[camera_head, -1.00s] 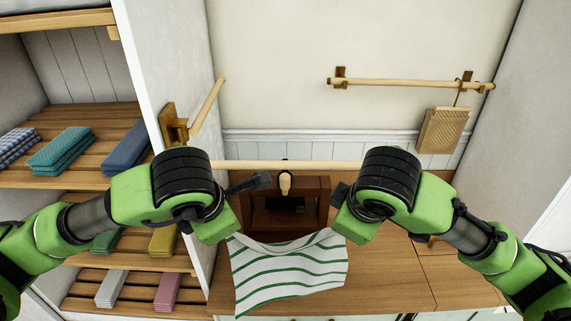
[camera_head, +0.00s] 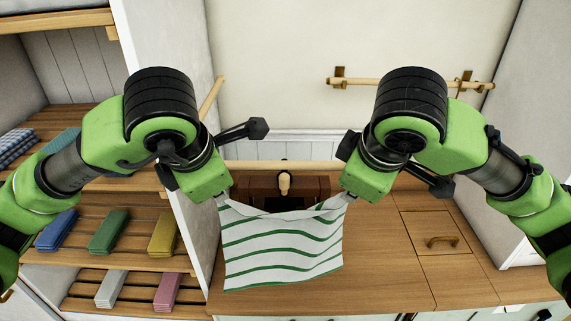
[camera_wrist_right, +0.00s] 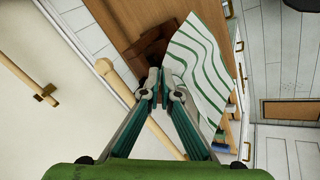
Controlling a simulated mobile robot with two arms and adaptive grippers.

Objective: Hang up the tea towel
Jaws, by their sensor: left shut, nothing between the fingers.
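The white tea towel with green stripes (camera_head: 283,248) hangs spread between my two grippers, above the wooden counter. My left gripper (camera_head: 222,198) is shut at the towel's upper left corner; its fingertips are small here, and I see no clear grip on the cloth. My right gripper (camera_head: 350,197) is at the upper right corner. In the right wrist view its fingers (camera_wrist_right: 153,78) are closed together, with the towel (camera_wrist_right: 200,70) at their tips. A pale wooden rail (camera_head: 300,165) runs across behind the towel; its right end is hidden by my arm.
A second rail (camera_head: 400,83) is on the back wall. A dark brown wooden box (camera_head: 265,187) stands behind the towel. Shelves on the left hold folded cloths (camera_head: 108,232). The counter (camera_head: 385,260) is clear to the right, around a hatch with a handle (camera_head: 442,241).

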